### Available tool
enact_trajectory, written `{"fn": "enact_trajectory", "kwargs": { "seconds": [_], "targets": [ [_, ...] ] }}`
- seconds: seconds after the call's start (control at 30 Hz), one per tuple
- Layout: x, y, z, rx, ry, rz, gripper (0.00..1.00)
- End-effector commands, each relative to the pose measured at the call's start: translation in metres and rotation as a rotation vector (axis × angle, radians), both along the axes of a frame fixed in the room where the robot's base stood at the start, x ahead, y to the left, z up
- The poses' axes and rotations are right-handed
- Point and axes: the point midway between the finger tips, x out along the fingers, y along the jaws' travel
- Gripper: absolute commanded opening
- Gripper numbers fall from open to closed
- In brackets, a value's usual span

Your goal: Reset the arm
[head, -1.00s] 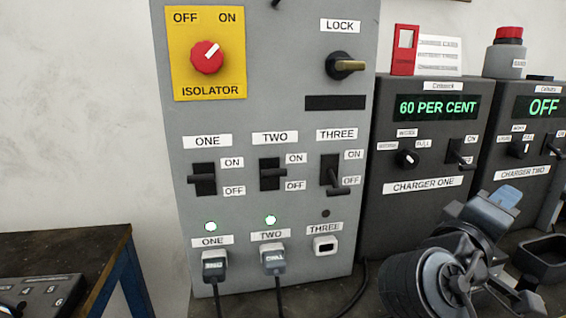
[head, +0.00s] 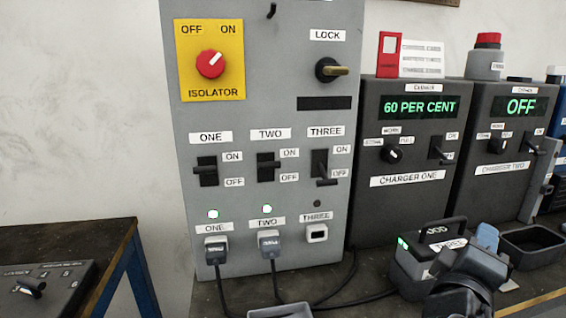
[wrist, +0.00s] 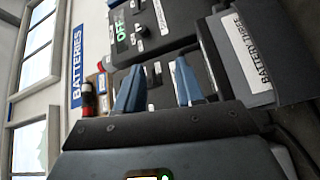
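My gripper (wrist: 157,80) shows in the wrist view as two blue fingers standing apart with nothing held between them.
The grey panel (head: 235,115) has the isolator (head: 211,64) turned towards ON. Switches one and two have lit green lamps; three is unlit. Charger two (head: 513,150) reads OFF. A dark tray (head: 530,240) lies right of my arm. A side table (head: 95,232) stands left.

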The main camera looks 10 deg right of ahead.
Motion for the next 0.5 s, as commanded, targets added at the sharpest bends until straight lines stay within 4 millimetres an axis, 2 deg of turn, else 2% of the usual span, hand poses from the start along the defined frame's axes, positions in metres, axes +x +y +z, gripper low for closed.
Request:
{"fn": "enact_trajectory", "kwargs": {
  "seconds": [0.17, 0.27, 0.4, 0.5],
  "targets": [
    [-0.013, 0.013, -0.036, 0.052, 0.027, 0.135, 0.38],
    [-0.027, 0.026, -0.063, 0.111, 0.042, 0.240, 0.38],
    [-0.058, 0.048, -0.098, 0.231, 0.050, 0.391, 0.38],
    [-0.085, 0.065, -0.118, 0.334, 0.045, 0.483, 0.38]
  ]
}}
